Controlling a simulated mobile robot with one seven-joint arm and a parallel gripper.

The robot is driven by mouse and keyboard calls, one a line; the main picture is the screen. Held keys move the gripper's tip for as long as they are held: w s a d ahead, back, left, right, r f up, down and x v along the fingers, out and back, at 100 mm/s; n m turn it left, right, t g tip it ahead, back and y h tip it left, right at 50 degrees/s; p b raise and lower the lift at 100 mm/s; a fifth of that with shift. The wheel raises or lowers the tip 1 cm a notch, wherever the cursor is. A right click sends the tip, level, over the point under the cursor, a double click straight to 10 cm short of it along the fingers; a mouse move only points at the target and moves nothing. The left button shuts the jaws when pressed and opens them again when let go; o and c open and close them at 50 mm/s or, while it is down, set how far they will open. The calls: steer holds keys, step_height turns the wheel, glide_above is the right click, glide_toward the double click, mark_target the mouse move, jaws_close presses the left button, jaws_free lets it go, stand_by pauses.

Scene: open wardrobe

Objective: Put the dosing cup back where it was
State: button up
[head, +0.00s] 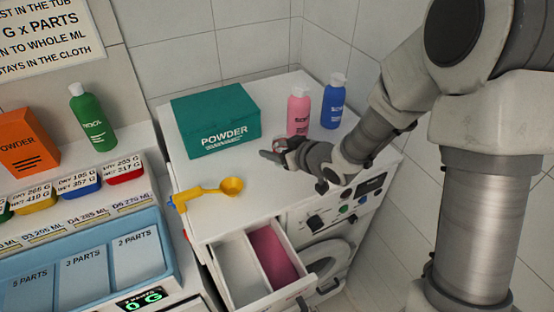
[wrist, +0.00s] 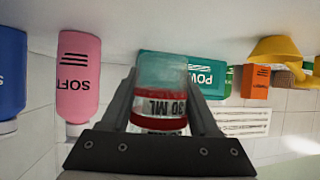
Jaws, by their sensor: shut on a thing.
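The dosing cup (wrist: 160,103) is a clear cup with red bands and a "30 ML" mark, seen upside down in the wrist view. My gripper (wrist: 164,88) is shut on it, with a finger on either side. In the head view my gripper (head: 277,150) is over the white machine top (head: 215,170), right of the teal powder box (head: 215,120) and left of the pink bottle (head: 298,110). The cup is small and mostly hidden by the fingers there. I cannot tell whether it touches the top.
A blue bottle (head: 333,101) stands right of the pink one. A yellow scoop (head: 231,187) lies at the machine top's front left. The open drawer (head: 233,272) has a white and a pink compartment. The blue tub (head: 85,268) is at left. Free room lies around the scoop.

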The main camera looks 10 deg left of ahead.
steer(key=shift+f, duration=1.85)
steer(key=shift+f, duration=0.1)
steer(key=shift+f, duration=0.15)
steer(key=o, duration=1.5)
steer(key=shift+c, duration=0.2)
